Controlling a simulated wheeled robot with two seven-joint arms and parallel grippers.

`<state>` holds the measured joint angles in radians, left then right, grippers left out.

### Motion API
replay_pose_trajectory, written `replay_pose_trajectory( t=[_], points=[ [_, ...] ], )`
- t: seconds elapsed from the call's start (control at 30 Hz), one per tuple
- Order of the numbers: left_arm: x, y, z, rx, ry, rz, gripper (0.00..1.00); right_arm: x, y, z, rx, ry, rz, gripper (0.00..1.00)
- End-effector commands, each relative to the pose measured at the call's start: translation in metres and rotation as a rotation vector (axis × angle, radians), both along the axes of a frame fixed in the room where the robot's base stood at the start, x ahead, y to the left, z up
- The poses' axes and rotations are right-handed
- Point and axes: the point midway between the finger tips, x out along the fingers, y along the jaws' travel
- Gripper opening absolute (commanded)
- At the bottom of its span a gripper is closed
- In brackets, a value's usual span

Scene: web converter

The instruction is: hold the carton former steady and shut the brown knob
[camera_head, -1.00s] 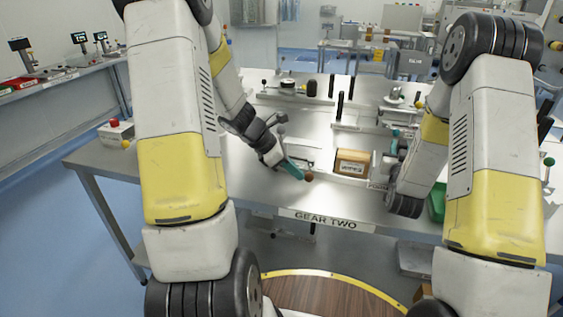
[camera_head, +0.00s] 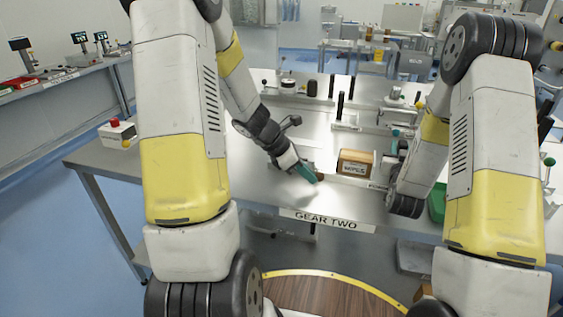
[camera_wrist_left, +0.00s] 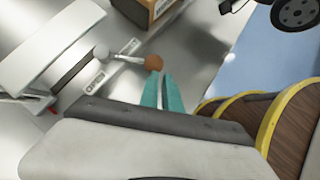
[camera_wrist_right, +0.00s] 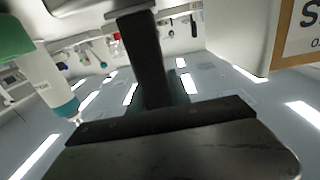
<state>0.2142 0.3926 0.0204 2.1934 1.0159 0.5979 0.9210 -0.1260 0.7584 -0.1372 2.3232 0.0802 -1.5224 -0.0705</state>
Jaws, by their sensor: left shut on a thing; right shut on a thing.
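The brown knob (camera_wrist_left: 153,62) is a small ball at the end of a thin metal lever in the left wrist view. The teal fingers of my left gripper (camera_wrist_left: 160,84) meet it at their tips and are shut on it. In the head view my left gripper (camera_head: 308,174) is low over the bench front, and the knob is hardly visible there. My right gripper (camera_wrist_right: 172,90) is shut on a dark upright post (camera_wrist_right: 144,50), seemingly part of the carton former. In the head view my right arm hides that grip.
A brown WIPES carton (camera_head: 355,163) stands right of my left gripper. The steel bench (camera_head: 240,175) is clear at the front left. A green bin (camera_head: 438,203) is at right.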

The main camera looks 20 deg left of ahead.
Motion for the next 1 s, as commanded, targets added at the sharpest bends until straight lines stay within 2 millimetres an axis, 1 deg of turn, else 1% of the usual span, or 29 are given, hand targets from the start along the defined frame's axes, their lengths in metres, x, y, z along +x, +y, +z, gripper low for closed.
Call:
replay_pose_trajectory(
  t=[0.03,0.33,0.47,0.6,0.8,0.9,1.0],
  points=[
    [-0.004,-0.009,-0.001,-0.011,0.006,-0.019,0.0,-0.004,0.002,-0.012,0.0,0.033,0.005,0.0],
    [-0.006,-0.008,0.0,-0.012,0.007,-0.02,0.0,-0.004,0.003,-0.012,0.0,0.033,0.007,0.0],
    [-0.014,0.004,0.003,-0.009,0.005,-0.015,0.0,-0.004,0.003,-0.012,0.001,0.033,0.007,0.0],
    [-0.033,0.028,0.009,-0.006,0.001,-0.002,0.0,-0.004,0.003,-0.012,0.001,0.033,0.006,0.0],
    [-0.052,0.05,0.048,-0.002,-0.005,-0.003,0.0,-0.004,0.002,-0.012,0.001,0.033,0.005,0.0],
    [-0.061,0.059,0.063,-0.001,-0.005,0.0,0.0,-0.004,0.002,-0.012,0.0,0.033,0.004,0.0],
    [-0.068,0.066,0.074,-0.002,-0.003,0.0,0.0,-0.004,0.002,-0.012,0.0,0.033,0.004,0.0]
  ],
)
